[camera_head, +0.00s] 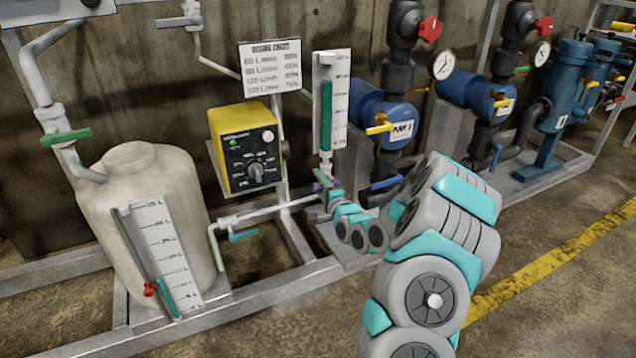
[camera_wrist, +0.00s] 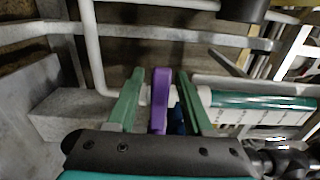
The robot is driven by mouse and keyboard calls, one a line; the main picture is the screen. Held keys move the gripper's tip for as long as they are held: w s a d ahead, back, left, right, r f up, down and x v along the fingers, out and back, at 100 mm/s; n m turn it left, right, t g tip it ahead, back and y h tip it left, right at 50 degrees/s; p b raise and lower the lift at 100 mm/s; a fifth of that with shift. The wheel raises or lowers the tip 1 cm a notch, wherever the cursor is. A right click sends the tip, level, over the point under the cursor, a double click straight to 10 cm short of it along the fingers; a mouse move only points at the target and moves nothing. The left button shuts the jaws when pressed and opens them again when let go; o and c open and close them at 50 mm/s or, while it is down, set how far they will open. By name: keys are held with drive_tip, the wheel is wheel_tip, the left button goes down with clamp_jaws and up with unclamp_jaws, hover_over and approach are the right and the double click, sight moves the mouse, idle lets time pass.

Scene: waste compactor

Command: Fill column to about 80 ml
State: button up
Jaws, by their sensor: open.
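The calibration column (camera_head: 327,100) is an upright clear tube on a white scale board at the centre of the head view. Green liquid fills it from near the bottom to well up the scale; the markings are too small to read surely. In the wrist view the column (camera_wrist: 265,103) lies sideways at the right. Below it is a valve with a purple handle (camera_wrist: 159,102). My gripper (camera_head: 326,190) is just under the column. Its green fingers are open on either side of the purple handle, which I cannot tell to be touched. A blue part (camera_wrist: 180,120) shows beside the handle.
A yellow dosing pump (camera_head: 245,147) with a knob stands left of the column, under a dosing chart (camera_head: 275,68). A white tank (camera_head: 150,190) with its own scale is further left. Blue pumps (camera_head: 375,115) and grey pipes stand right. Floor at front right is clear.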

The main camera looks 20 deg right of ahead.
drive_tip(key=s, duration=0.7)
drive_tip(key=shift+s+d+b, duration=0.1)
drive_tip(key=shift+s+b, duration=0.1)
drive_tip(key=shift+b, duration=0.15)
idle(0.7)
